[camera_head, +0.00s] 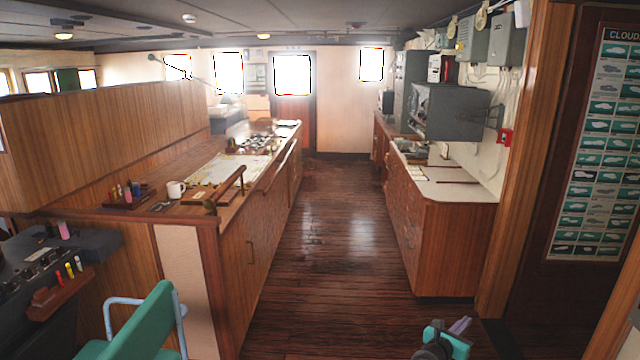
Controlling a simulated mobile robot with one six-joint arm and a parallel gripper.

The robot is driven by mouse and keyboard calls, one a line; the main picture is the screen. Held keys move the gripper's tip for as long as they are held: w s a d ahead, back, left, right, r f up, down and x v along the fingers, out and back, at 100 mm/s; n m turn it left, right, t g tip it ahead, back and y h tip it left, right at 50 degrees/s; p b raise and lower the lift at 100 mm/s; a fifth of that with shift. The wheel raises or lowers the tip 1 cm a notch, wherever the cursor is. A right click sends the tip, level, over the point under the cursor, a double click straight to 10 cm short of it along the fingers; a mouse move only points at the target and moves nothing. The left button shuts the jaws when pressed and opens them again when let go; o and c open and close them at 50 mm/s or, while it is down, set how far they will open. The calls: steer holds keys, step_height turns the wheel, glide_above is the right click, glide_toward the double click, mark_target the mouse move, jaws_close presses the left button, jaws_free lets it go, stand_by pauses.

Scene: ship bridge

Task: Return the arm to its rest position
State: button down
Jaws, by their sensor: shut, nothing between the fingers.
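My gripper (461,326) shows at the bottom edge of the head view, right of centre. Its grey fingers are together and hold nothing. They point up and slightly right in the picture, above the dark wood floor (325,230). A teal and black part of my arm (442,342) shows just below the fingers. The rest of my arm is outside the picture. My gripper appears apart from the furniture around it.
A long wooden chart counter (262,235) with a white mug (176,189) runs along the left. A teal chair (140,325) stands front left. A wooden cabinet (455,245) and a doorway post (525,160) stand right. The aisle between is clear.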

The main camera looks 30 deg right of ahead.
steer(key=w+a+f+n+t+y+b, duration=0.2)
steer(key=w+a+f+n+t+y, duration=0.15)
steer(key=w+a+f+n, duration=0.6)
steer(key=w+a+f+n+t+y+b, duration=0.3)
steer(key=w+a+f, duration=0.4)
steer(key=w+a, duration=0.75)
steer(key=w+a+f+n+y, duration=0.1)
steer(key=a+f+n+y, duration=0.2)
steer(key=a+f, duration=0.35)
steer(key=w+a+f+n+y+b, duration=0.1)
steer(key=a+f+n+y, duration=0.15)
steer(key=a, duration=0.75)
steer(key=w+a+f+n+y, duration=0.15)
steer(key=a+f+n, duration=0.3)
steer(key=a, duration=0.45)
steer(key=s+a+f+n+g+y+b, duration=0.1)
steer(key=s+a+f+n+g+y, duration=0.15)
steer(key=s+a+f+n, duration=0.55)
steer(key=s+a+f+n+g+y+b, duration=0.25)
steer(key=s+a+f+n, duration=0.35)
steer(key=a, duration=0.5)
steer(key=s+d+n+g+h, duration=0.2)
steer(key=s+n+g, duration=0.8)
steer(key=s+n, duration=0.5)
steer(key=s+d, duration=0.1)
steer(key=s, duration=0.5)
steer(key=shift+s+p, duration=0.2)
steer(key=shift+p, duration=0.2)
